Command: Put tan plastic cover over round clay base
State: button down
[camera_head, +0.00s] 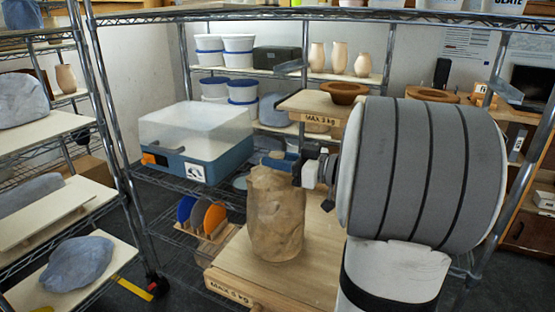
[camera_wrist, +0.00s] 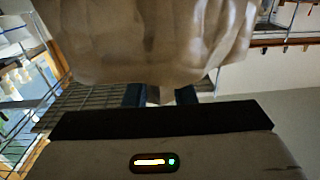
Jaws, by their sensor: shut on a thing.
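The tan plastic cover (camera_head: 275,215) is a crumpled, bag-like sheet that hangs upright above or on a wooden board (camera_head: 315,262) in the middle of the head view. It also fills the top of the wrist view (camera_wrist: 150,40). My gripper (camera_head: 287,163) is at the cover's top edge, shut on it, with its blue fingers showing. The fingers also show below the cover in the wrist view (camera_wrist: 160,95). I cannot make out a round clay base under the cover; whatever is inside or behind it is hidden. I cannot tell whether the cover's lower edge touches the board.
A clear-lidded blue box (camera_head: 196,135) stands left of the cover. Blue and orange discs (camera_head: 202,214) stand in a rack beside the board. A brown clay bowl (camera_head: 343,92) sits on a raised board behind. Metal shelf posts (camera_head: 110,125) stand at the left.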

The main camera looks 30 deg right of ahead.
jog(key=shift+f, duration=0.35)
jog(key=c, duration=1.1)
grip_release()
